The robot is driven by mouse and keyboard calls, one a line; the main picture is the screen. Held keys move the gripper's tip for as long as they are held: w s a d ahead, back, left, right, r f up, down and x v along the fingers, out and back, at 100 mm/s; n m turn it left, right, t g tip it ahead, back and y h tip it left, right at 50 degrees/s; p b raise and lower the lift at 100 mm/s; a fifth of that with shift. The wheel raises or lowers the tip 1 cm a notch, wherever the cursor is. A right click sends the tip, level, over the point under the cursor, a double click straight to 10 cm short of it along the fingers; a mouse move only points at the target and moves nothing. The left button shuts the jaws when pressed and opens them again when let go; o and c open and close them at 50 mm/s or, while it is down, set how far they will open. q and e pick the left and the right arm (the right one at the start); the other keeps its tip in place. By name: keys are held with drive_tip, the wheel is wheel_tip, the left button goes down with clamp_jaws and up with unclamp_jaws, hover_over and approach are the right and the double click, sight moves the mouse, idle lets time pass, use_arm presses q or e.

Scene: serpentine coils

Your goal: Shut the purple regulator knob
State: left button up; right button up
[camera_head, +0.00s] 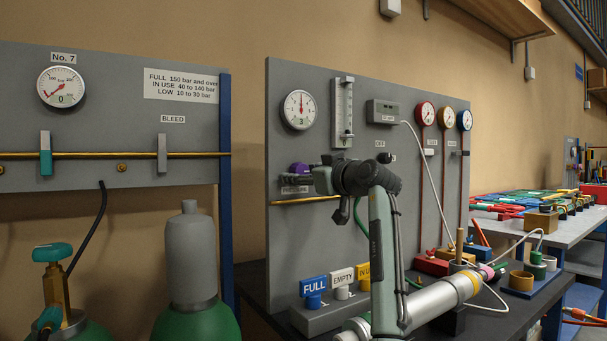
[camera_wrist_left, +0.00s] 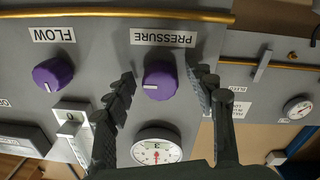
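The purple regulator knob (camera_head: 299,168) is on the grey panel above the PRESSURE label in the head view, partly hidden by my gripper. In the left wrist view, which is upside down, the purple knob (camera_wrist_left: 160,80) shows a white pointer mark. My left gripper (camera_head: 318,175) is right at the knob. In the wrist view its two dark fingers (camera_wrist_left: 162,82) are open, one on each side of the knob, with small gaps visible; I cannot tell how deep they reach. A second purple knob (camera_wrist_left: 53,74), by the FLOW label, is apart from the fingers. My right gripper is not in view.
A round gauge (camera_wrist_left: 157,148) is close to the PRESSURE knob. A brass pipe (camera_wrist_left: 120,14) runs along the panel. A flow tube (camera_head: 343,112) and a grey display box (camera_head: 383,112) are mounted nearby. FULL and EMPTY tags (camera_head: 314,285) stand below. Green cylinders (camera_head: 195,322) are at left.

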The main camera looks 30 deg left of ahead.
use_arm(q)
drive_tip(key=c, duration=1.1)
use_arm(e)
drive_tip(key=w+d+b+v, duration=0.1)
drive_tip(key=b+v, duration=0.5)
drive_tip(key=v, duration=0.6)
use_arm(q)
drive_tip(key=n, duration=1.6)
drive_tip(key=shift+w+r+y+b, duration=0.1)
drive_tip(key=shift+w+y+b, duration=0.05)
drive_tip(key=shift+y+b, duration=0.2)
drive_tip(key=shift+n+g, duration=0.4)
drive_tip(key=shift+n, duration=0.9)
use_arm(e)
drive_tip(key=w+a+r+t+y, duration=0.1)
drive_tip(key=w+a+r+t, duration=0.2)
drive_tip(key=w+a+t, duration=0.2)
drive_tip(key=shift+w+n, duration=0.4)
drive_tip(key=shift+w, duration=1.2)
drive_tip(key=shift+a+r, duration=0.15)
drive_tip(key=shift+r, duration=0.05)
